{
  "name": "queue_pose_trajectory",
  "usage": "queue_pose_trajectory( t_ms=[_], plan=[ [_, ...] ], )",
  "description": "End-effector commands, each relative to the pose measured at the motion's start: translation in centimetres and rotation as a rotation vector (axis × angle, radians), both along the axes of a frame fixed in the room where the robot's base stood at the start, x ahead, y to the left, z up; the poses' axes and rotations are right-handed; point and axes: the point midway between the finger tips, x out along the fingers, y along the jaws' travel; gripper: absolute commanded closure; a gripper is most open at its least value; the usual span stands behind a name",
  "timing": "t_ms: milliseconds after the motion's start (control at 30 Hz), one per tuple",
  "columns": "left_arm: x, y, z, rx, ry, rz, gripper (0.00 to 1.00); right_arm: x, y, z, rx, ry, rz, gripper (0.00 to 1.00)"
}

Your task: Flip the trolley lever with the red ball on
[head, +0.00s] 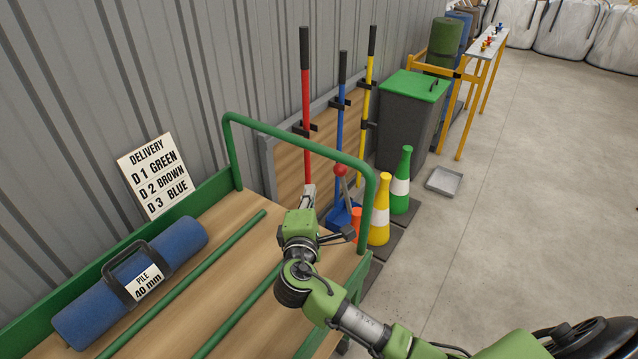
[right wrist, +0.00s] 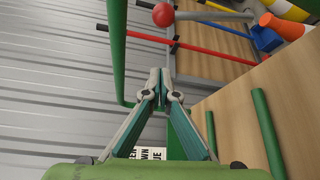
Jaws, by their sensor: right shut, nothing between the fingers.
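The red ball (head: 340,170) tops a short grey lever at the far right end of the green-framed trolley (head: 300,139). In the right wrist view the red ball (right wrist: 163,14) is at the top, ahead of the fingertips, with its grey rod (right wrist: 212,16) running right. My right gripper (head: 308,194) is over the trolley's far end, left of the ball and apart from it. In the right wrist view its fingers (right wrist: 160,78) meet at the tips with nothing between them. The lever's base is hidden in the head view. My left gripper is out of view.
A blue turf roll (head: 95,308) with a label lies on the trolley's wooden deck, beside green bars. Tools on the wall, cones (head: 380,215) and a green-lidded bin (head: 412,105) stand beyond the trolley.

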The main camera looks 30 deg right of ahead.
Motion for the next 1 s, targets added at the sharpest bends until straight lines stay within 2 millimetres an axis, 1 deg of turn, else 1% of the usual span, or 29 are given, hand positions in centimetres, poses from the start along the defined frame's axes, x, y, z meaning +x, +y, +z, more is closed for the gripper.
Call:
queue_pose_trajectory(
  t_ms=[300, 500, 533, 600, 700, 833, 1000],
  plan=[
    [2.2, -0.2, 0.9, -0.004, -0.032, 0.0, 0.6, 5.2, -3.1, -0.4, -0.003, 0.001, -0.004, 1.0],
    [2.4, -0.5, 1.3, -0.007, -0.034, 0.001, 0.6, 8.1, -4.9, -0.7, -0.002, 0.001, -0.004, 1.0],
    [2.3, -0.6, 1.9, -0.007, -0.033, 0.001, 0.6, 7.3, -5.3, -0.4, -0.002, 0.003, -0.003, 1.0],
    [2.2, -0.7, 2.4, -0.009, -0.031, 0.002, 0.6, 6.4, -6.0, -0.2, -0.002, 0.003, -0.002, 1.0],
    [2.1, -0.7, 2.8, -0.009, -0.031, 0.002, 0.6, 5.6, -6.7, -0.1, -0.002, 0.002, -0.002, 1.0],
    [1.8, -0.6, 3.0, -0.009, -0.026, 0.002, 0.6, 5.0, -7.1, -0.1, 0.0, 0.001, 0.0, 1.0],
    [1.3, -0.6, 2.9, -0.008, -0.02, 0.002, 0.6, 4.9, -7.2, -0.1, 0.0, 0.001, -0.001, 1.0]
  ],
)
